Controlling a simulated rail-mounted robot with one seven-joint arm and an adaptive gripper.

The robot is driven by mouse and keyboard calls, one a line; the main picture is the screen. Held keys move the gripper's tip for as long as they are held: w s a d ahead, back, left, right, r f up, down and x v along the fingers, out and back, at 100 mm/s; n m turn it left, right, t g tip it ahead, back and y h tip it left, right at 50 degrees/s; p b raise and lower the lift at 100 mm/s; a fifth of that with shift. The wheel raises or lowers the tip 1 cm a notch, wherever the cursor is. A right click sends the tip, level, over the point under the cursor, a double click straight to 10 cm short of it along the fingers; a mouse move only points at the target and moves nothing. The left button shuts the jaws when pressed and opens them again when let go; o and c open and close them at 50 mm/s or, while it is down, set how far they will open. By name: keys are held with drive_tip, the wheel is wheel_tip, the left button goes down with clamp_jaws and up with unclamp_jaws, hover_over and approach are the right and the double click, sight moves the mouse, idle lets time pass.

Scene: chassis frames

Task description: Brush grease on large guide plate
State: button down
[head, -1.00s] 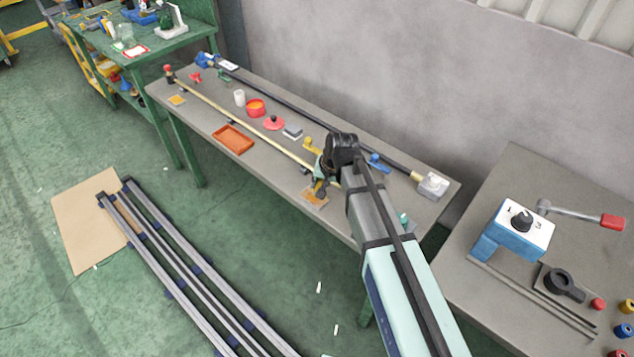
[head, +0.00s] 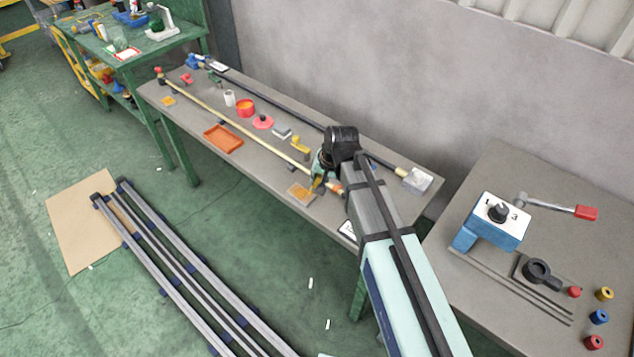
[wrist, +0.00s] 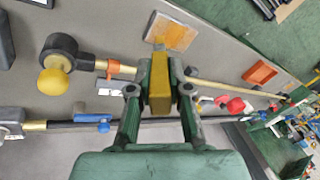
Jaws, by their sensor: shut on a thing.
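My gripper (wrist: 159,88) is shut on a brush with a yellow handle (wrist: 160,97), which also shows in the head view (head: 319,184). The brush's grey end (wrist: 158,47) points at the large guide plate and overlaps its near edge in the wrist view; I cannot tell whether it touches. The large guide plate (wrist: 172,34) is a flat piece with an orange-brown face and pale border. It lies near the front edge of the table, just left of my gripper in the head view (head: 299,195). A red tin with orange contents (head: 245,108), seemingly the grease, stands farther left.
A long pale rod (head: 235,122) and a dark rod (head: 280,107) run along the grey table (head: 192,118). An orange tray (head: 223,138), red lid (head: 263,122) and yellow holder (head: 300,144) stand nearby. A second table (head: 460,290) is at the right.

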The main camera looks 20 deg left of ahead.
drive_tip(key=shift+r+p, duration=0.85)
drive_tip(key=shift+r, duration=1.05)
drive_tip(key=shift+f, duration=0.1)
